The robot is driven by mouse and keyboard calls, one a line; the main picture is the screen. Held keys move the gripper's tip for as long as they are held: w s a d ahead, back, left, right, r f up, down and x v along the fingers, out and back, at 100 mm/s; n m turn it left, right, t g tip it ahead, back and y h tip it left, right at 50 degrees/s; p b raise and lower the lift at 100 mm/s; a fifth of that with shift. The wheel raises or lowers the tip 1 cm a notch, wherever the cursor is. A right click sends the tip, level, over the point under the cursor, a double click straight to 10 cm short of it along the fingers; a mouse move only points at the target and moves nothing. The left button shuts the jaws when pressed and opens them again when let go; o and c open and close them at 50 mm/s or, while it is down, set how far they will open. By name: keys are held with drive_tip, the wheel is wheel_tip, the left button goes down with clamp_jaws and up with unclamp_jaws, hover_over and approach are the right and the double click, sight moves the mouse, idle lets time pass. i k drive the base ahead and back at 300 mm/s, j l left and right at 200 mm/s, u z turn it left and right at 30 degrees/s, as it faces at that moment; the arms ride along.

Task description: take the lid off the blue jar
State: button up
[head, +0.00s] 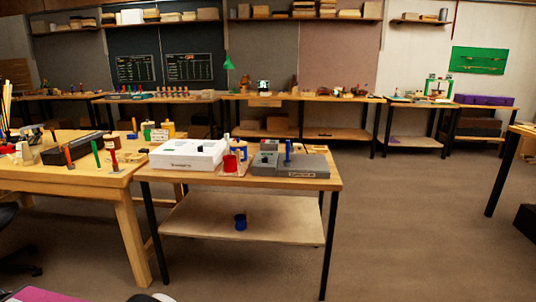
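My gripper is not in view.
The near table (325,181) carries a white box (188,155), a grey case (290,164) and small tools. Its black legs flank the shelf. A wooden bench (125,195) adjoins on the left. The floor (410,230) to the right is clear.

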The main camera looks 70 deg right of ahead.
sight(237, 143)
drive_tip(key=z, duration=2.5)
drive_tip(key=l+u, duration=0.15)
drive_tip(key=l, duration=0.25)
drive_tip(key=i+l+u, duration=0.15)
drive_tip(key=l, duration=0.25)
